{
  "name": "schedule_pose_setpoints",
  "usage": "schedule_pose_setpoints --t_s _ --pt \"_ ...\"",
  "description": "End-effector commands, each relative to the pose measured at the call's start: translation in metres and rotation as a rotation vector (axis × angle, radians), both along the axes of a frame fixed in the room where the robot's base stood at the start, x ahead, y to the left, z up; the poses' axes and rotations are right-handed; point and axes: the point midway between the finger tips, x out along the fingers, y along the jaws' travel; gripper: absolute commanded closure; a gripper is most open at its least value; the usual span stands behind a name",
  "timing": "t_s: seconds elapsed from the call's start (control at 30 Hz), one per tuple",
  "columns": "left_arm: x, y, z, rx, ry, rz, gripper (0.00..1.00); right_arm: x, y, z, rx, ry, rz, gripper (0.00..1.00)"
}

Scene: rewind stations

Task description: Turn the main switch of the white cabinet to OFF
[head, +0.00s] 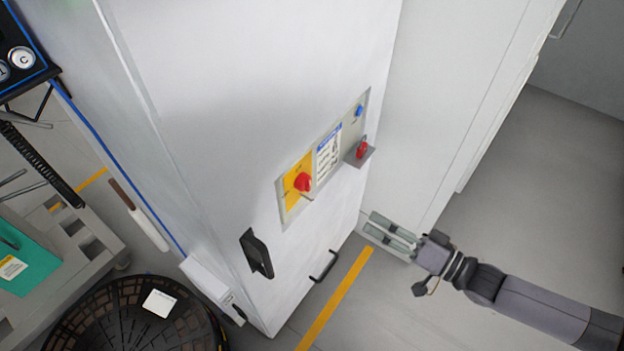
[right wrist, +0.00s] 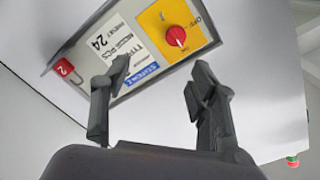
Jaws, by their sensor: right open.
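The white cabinet (head: 270,60) fills the middle of the head view. Its slanted panel carries a yellow plate (head: 291,194) with the red rotary main switch (head: 303,182). In the right wrist view the red switch (right wrist: 177,36) sits on the yellow plate (right wrist: 160,19), with OFF lettering at one side. I cannot tell clearly which mark the knob points to. My right gripper (head: 369,224) is open and empty, to the right of and apart from the switch. Its two fingers (right wrist: 155,88) show below the panel in the wrist view. My left gripper is not in view.
A black latch (head: 256,253) and handle (head: 325,266) protrude from the cabinet. A black basket (head: 140,315) stands lower left. Floor at right is clear.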

Motion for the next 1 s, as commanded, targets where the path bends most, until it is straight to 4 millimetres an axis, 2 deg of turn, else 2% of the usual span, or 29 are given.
schedule_pose_setpoints --t_s 0.03,0.1,0.23,0.47,0.8,1.0 --pt "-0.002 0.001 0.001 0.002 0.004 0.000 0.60 -0.006 0.003 0.011 0.025 0.010 0.020 0.46" --pt "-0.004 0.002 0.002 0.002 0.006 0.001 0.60 -0.009 0.008 0.017 0.050 0.023 0.034 0.46" --pt "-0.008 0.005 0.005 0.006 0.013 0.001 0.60 -0.001 0.019 0.021 0.061 0.023 0.037 0.46" --pt "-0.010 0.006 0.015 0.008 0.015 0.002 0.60 0.027 0.058 0.022 0.059 0.021 0.038 0.46" --pt "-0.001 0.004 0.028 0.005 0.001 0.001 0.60 0.070 0.116 0.020 0.054 0.022 0.035 0.46" --pt "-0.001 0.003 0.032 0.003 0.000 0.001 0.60 0.086 0.138 0.019 0.055 0.023 0.036 0.46"
